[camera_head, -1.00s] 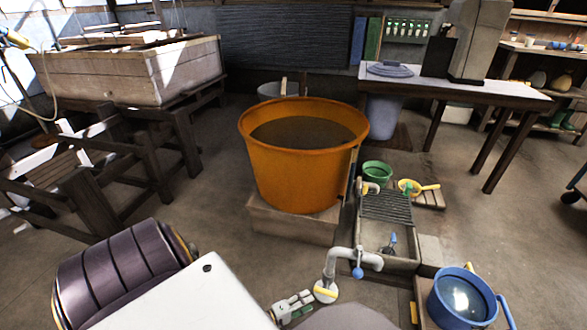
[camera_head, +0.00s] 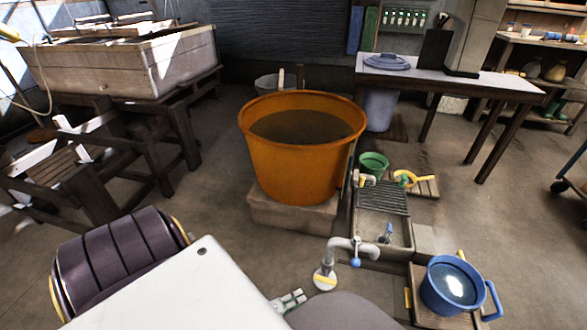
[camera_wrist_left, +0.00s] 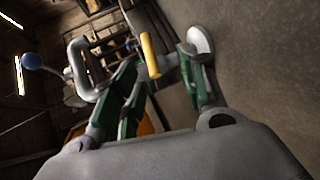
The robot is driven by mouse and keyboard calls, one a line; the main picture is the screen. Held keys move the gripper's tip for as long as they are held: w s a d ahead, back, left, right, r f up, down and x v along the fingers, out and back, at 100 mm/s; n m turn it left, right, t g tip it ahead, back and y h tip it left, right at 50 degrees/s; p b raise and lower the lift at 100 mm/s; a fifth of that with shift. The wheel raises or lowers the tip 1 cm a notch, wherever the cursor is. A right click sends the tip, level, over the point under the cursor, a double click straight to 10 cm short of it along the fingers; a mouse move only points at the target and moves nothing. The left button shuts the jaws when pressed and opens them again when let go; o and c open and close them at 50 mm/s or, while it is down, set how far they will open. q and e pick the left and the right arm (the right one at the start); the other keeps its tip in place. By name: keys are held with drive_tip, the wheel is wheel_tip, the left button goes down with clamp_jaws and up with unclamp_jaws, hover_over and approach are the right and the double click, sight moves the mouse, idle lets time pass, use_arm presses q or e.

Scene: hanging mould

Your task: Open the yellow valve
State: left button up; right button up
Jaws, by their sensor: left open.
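The yellow valve handle (camera_head: 325,279) is a short bar low on a grey bent pipe (camera_head: 343,246), by its round white base. The pipe also carries a blue knob (camera_head: 355,262). In the left wrist view the yellow handle (camera_wrist_left: 150,55) shows beyond and between the fingers, and the blue knob (camera_wrist_left: 32,62) is at far left. My left gripper (camera_head: 297,299) is open and empty, just left of and in front of the pipe base. In the wrist view its green and grey fingers (camera_wrist_left: 165,85) are spread and do not grip the handle. My right gripper is not in view.
An orange tub (camera_head: 302,170) of dark liquid stands on a block behind the pipe. A sink (camera_head: 386,229), a green bucket (camera_head: 373,165) and a blue pot (camera_head: 455,285) stand to the right. A wooden rack (camera_head: 75,180) is at left. Floor is clear at right.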

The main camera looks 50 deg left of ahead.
use_arm(q)
drive_tip(key=shift+s+d+r+m+g+p, duration=0.15)
drive_tip(key=shift+s+d+m+g+p, duration=0.3)
drive_tip(key=shift+s+m+p, duration=0.3)
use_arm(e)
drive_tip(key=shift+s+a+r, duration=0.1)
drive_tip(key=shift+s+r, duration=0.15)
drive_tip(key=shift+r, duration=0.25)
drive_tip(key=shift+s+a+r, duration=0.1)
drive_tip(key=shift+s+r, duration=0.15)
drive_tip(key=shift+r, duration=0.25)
use_arm(q)
drive_tip(key=shift+s+a+f, duration=0.1)
drive_tip(key=shift+f, duration=0.15)
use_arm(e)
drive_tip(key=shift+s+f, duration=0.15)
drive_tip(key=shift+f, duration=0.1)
